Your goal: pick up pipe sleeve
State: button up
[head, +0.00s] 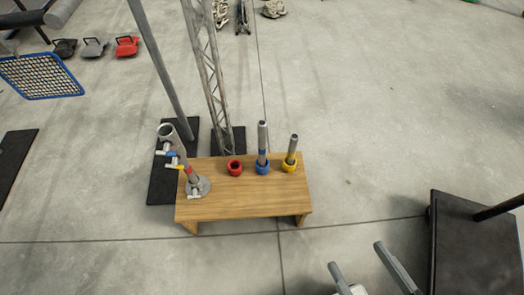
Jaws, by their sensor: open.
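A low wooden bench (245,203) stands in the middle of the head view. On it, a grey tube (262,136) stands upright in a blue collar (262,168), and a shorter grey tube (292,148) stands tilted slightly in a yellow collar (289,165). A red collar (235,168) to their left holds no tube. I cannot tell which of these is the pipe sleeve. My gripper (356,256) shows at the bottom edge, right of and nearer than the bench. Its two fingers are apart with nothing between them, and it touches nothing on the bench.
A grey post with coloured clamps (181,158) leans at the bench's left end. A pole (163,72) and a lattice truss (211,80) rise behind it. A dark platform (470,250) stands at right. The floor right of the bench is clear.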

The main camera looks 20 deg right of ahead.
aim_at(166, 132)
jog(key=i+j+u, duration=0.25)
jog(key=j+u, duration=0.15)
jog(key=i+j+u, duration=0.6)
jog(key=u, duration=0.15)
